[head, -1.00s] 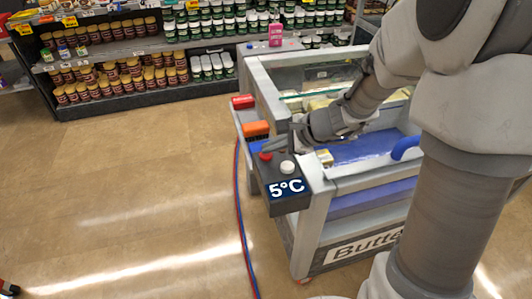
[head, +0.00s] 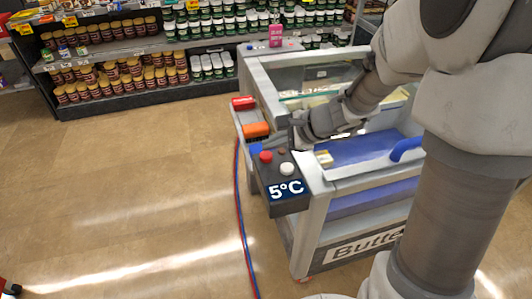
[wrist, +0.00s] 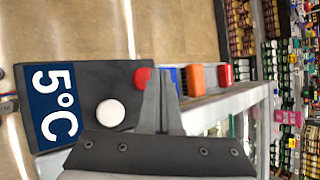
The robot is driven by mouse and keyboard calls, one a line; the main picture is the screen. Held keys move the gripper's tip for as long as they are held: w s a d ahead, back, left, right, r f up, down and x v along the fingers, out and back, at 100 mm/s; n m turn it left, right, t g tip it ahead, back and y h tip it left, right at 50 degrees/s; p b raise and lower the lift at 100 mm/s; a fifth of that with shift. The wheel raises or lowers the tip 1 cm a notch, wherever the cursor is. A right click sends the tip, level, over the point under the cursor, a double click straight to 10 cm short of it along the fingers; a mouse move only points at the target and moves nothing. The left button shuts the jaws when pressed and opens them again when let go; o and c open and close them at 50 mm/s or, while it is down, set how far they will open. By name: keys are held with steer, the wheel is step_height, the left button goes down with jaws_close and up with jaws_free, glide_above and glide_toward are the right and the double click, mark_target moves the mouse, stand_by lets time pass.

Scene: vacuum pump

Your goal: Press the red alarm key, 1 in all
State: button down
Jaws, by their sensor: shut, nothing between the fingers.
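The red alarm key (head: 266,156) is a round button on the dark control panel (head: 290,206) at the corner of the butter cooler. It shows uncovered in the head view. In the wrist view, the red key (wrist: 142,77) sits just left of my fingers, its edge partly covered by them. My gripper (head: 294,142) is shut and empty, behind and to the right of the key in the head view. The shut fingers also show in the wrist view (wrist: 161,78). I see a gap to the key in the head view; its height is hard to judge.
A white round knob (head: 287,169) and a 5°C display (head: 286,188) share the panel. Blue, orange (head: 256,130) and red (head: 243,102) blocks line the cooler's side ledge. Red and blue hoses hang to the floor.

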mark_target(271, 156)
steer(key=shift+r, duration=0.1)
step_height(271, 156, up, 5)
steer(key=p, duration=0.4)
stand_by(0.7)
steer(key=s+r+n+g+h, duration=0.1)
steer(key=s+r+n, duration=0.3)
steer(key=s+n, duration=0.15)
steer(key=s+r+n+h, duration=0.1)
steer(key=s+r+n, duration=0.3)
steer(key=s, duration=0.3)
steer(key=s+d+r+n+t+h, duration=0.1)
steer(key=s+d+r+n+h, duration=0.2)
steer(key=s+d+n+h, duration=0.2)
steer(key=s+d+n, duration=0.2)
steer(key=s+d, duration=0.1)
steer(key=s, duration=0.1)
steer(key=shift+s+d+r, duration=0.15)
steer(key=shift+s+d, duration=0.05)
